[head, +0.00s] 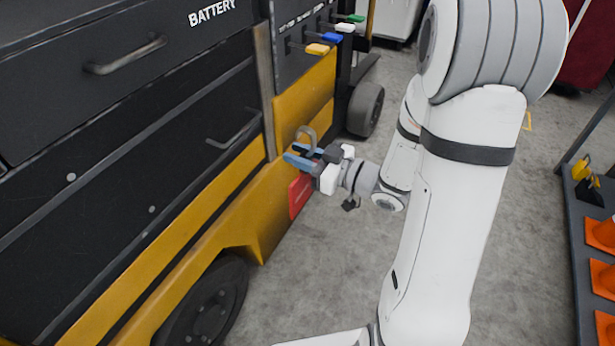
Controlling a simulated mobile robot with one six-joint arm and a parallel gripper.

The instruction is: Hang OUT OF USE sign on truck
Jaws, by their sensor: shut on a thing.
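The yellow and black truck (275,205) fills the left side of the head view, with a BATTERY panel and grab handles. My gripper (300,157) is at the truck's yellow side, with blue fingertips shut on the sign. The red sign (298,196) hangs below the fingers, seen at a steep angle, so its lettering cannot be read. A grey hook-like loop (306,134) shows just above the fingertips. Whether the loop belongs to the sign or the truck, and whether it touches a support, I cannot tell.
Several coloured levers (332,36) stand on the truck above my gripper. A truck wheel (366,108) is behind it, another (208,305) in front. A dark rack (578,235) with orange cones (601,233) stands at right. Grey floor lies clear between.

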